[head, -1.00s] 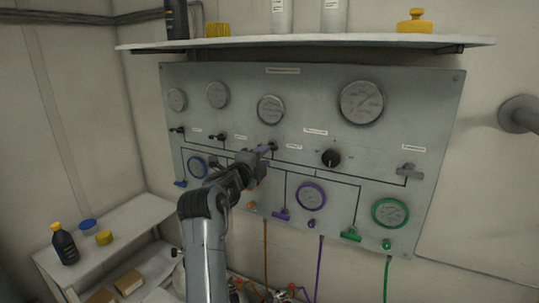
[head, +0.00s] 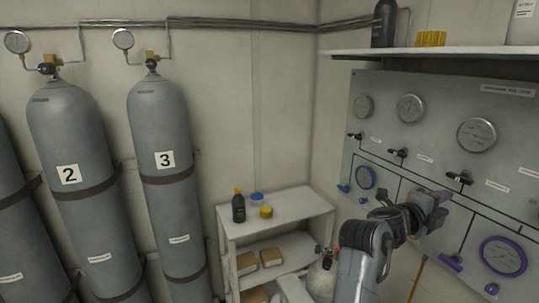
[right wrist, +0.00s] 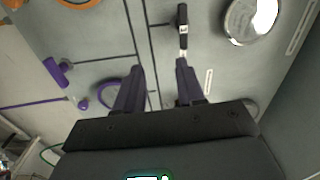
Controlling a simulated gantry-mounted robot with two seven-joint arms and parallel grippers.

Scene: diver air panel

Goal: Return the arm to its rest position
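My right arm (head: 362,262) reaches up from the lower right of the head view towards the grey gauge panel (head: 400,84). My right gripper (head: 441,197) is in front of the panel, just below a black valve (head: 459,178) in the picture. In the right wrist view the purple-dark fingers (right wrist: 158,66) stand apart with nothing between them. A black valve handle (right wrist: 183,27) shows just beyond the right-hand fingertip; I cannot tell whether they touch. My left gripper is in neither view.
Grey cylinders marked 2 (head: 70,130) and 3 (head: 160,125) stand on the left. A white shelf unit (head: 300,212) with bottles and boxes stands in the corner. An upper shelf (head: 440,52) overhangs the panel. Several gauges and coloured valves cover the panel.

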